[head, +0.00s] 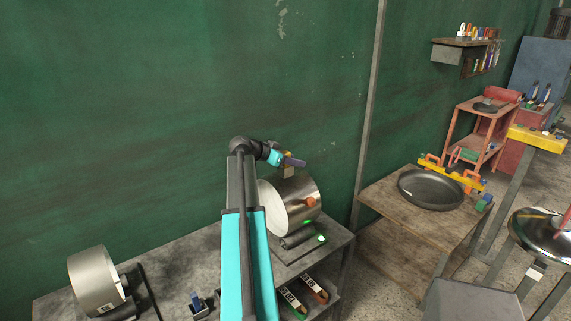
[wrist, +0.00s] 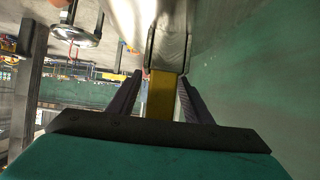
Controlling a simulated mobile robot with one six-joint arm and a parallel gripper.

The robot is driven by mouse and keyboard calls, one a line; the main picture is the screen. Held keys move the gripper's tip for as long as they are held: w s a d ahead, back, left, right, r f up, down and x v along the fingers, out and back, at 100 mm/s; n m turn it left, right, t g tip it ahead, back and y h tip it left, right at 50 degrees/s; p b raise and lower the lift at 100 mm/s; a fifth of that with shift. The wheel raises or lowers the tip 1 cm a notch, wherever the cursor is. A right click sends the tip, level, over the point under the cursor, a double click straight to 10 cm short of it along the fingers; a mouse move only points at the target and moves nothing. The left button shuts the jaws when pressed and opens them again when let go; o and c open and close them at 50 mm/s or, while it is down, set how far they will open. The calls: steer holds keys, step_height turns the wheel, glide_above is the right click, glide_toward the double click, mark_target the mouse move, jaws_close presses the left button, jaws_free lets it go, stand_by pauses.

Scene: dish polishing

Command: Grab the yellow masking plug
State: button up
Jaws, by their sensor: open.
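The yellow masking plug (wrist: 161,97) shows in the wrist view as a yellow block between the two dark fingers of my gripper (wrist: 159,78). A gap shows on each side of it near the fingertips, and the fingers are open around it. Its far end meets a shiny metal part (wrist: 169,45). In the head view my gripper (head: 293,162) is at the top of a shiny metal drum (head: 288,205). A small tan-yellow piece (head: 287,172) shows just under the fingers there; its details are too small to tell.
The drum stands on a grey bench (head: 185,262), with an orange knob (head: 310,202) on its side. Another metal drum (head: 95,279) stands at the left. A green wall (head: 180,110) rises close behind. A wooden table (head: 385,208) with a dark pan (head: 430,188) stands to the right.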

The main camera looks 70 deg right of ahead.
steer(key=c, duration=1.1)
steer(key=shift+r, duration=0.15)
steer(key=shift+c, duration=0.2)
step_height(320, 180, up, 10)
steer(key=b, duration=0.3)
steer(key=shift+b, duration=0.4)
